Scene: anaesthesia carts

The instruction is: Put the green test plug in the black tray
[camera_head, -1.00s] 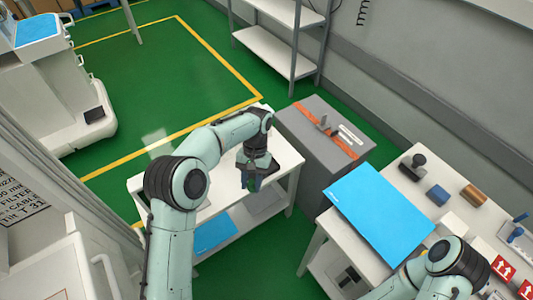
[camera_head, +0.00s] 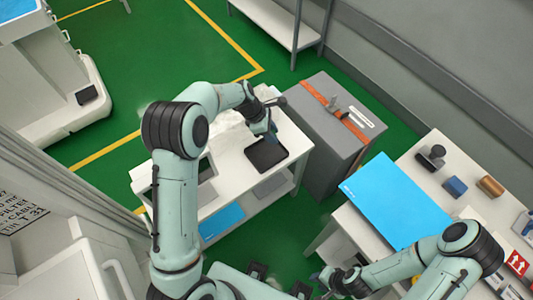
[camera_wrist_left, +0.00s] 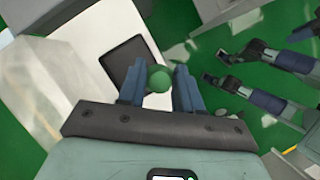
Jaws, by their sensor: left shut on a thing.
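The green test plug (camera_wrist_left: 159,79) shows as a round green end between the fingers of my left gripper (camera_wrist_left: 160,92) in the left wrist view. The gripper is shut on it. In the head view my left gripper (camera_head: 271,135) is at the far edge of the black tray (camera_head: 267,155), and the plug cannot be made out. The black tray is a flat dark square on a white table; it also shows in the left wrist view (camera_wrist_left: 122,62), partly behind the plug and a finger. My right gripper (camera_head: 325,283) is low at the bottom centre; its jaw opening is unclear.
The white table (camera_head: 290,140) has a lower shelf with a blue sheet (camera_head: 220,222). A grey cabinet (camera_head: 325,145) with an orange strap stands just right of it. Another white table at right holds a blue mat (camera_head: 385,200) and several small blocks.

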